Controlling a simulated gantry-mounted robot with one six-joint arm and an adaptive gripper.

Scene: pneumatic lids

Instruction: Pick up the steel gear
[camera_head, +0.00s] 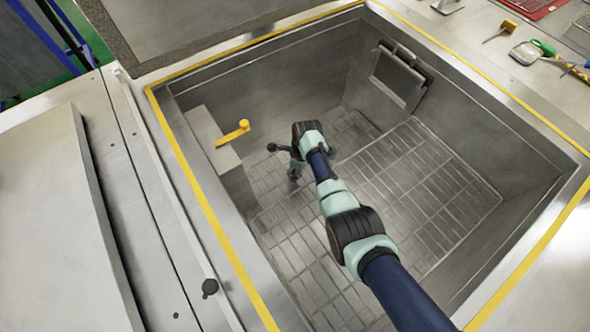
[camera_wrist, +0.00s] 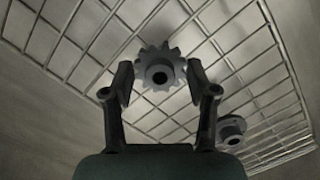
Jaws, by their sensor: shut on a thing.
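The steel gear (camera_wrist: 160,68) is a grey toothed wheel with a dark centre hole. In the wrist view it sits between the two fingertips of my gripper (camera_wrist: 160,82), which is shut on it. In the head view my gripper (camera_head: 294,172) is low inside the sunken metal bin, over the wire-grid floor, and I cannot make out the gear there. Whether the gear touches the grid is hard to tell.
A second grey round part with a hole (camera_wrist: 232,131) lies right of my gripper. The bin (camera_head: 290,77) has steep walls and a yellow-taped rim. A yellow handle (camera_head: 233,134) juts from a block at the left wall, and a framed panel (camera_head: 398,78) is at the back right.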

